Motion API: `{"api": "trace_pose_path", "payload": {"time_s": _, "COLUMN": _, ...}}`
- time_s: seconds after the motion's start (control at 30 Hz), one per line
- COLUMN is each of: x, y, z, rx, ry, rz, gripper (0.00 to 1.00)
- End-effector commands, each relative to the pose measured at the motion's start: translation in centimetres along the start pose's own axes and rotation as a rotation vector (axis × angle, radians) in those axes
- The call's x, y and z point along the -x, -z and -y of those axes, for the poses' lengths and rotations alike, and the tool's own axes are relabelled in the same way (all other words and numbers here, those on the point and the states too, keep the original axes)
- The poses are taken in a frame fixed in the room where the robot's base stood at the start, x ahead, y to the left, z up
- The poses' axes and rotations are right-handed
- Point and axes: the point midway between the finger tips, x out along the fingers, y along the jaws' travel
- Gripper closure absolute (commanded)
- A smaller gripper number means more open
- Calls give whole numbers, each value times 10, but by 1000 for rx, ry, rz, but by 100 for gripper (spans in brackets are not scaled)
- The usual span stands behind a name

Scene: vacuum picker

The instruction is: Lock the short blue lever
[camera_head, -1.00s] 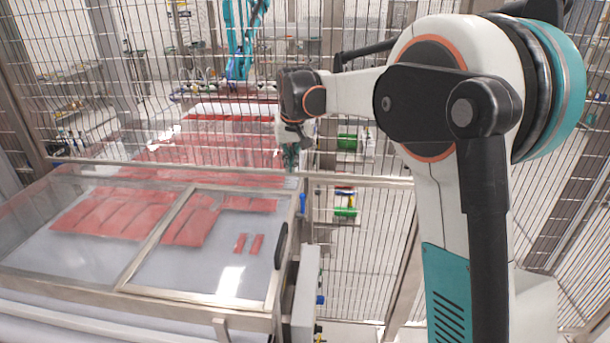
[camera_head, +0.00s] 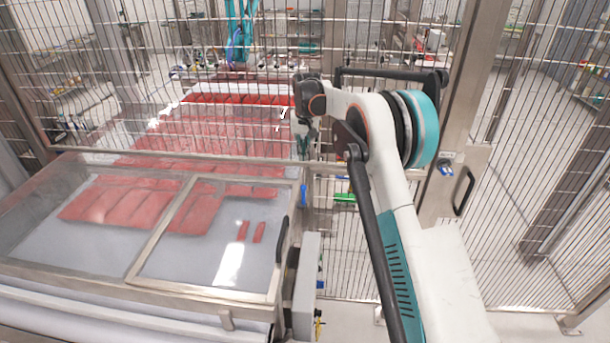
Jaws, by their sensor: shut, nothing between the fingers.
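My gripper (camera_head: 302,153) is small in the view, pointing down at the far right corner of the clear-covered machine, close to the mesh fence. Its fingers look shut and hold nothing. A short blue piece (camera_head: 303,195) stands upright at the right edge of the machine, just below my gripper in the picture. Another blue piece (camera_head: 446,170) sits on the fence door's post to the right of my arm. I cannot tell for certain which one is the short blue lever, or whether either is locked.
A clear cover with a metal frame (camera_head: 155,240) and a black handle (camera_head: 282,240) spans the left, over red slabs (camera_head: 120,205). The mesh fence (camera_head: 400,250) runs behind and right. A black door handle (camera_head: 463,190) is on the fence. A grey box (camera_head: 306,285) hangs at the machine's right side.

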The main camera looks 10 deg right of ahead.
Motion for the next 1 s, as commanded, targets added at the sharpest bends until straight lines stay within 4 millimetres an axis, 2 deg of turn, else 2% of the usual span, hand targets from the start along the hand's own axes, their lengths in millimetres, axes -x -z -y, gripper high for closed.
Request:
{"api": "trace_pose_path", "payload": {"time_s": 0.23, "x": -1, "y": 0, "z": 0, "rx": 0, "ry": 0, "rz": 0, "gripper": 100}}
{"api": "trace_pose_path", "payload": {"time_s": 0.37, "x": -7, "y": 0, "z": 0, "rx": 0, "ry": 0, "rz": -1, "gripper": 100}}
{"api": "trace_pose_path", "payload": {"time_s": 0.9, "x": -93, "y": 0, "z": 0, "rx": 0, "ry": 0, "rz": -1, "gripper": 100}}
{"api": "trace_pose_path", "payload": {"time_s": 0.97, "x": -102, "y": 0, "z": 0, "rx": 0, "ry": 0, "rz": -1, "gripper": 100}}
{"api": "trace_pose_path", "payload": {"time_s": 1.0, "x": -97, "y": -4, "z": 0, "rx": 0, "ry": 0, "rz": -1, "gripper": 100}}
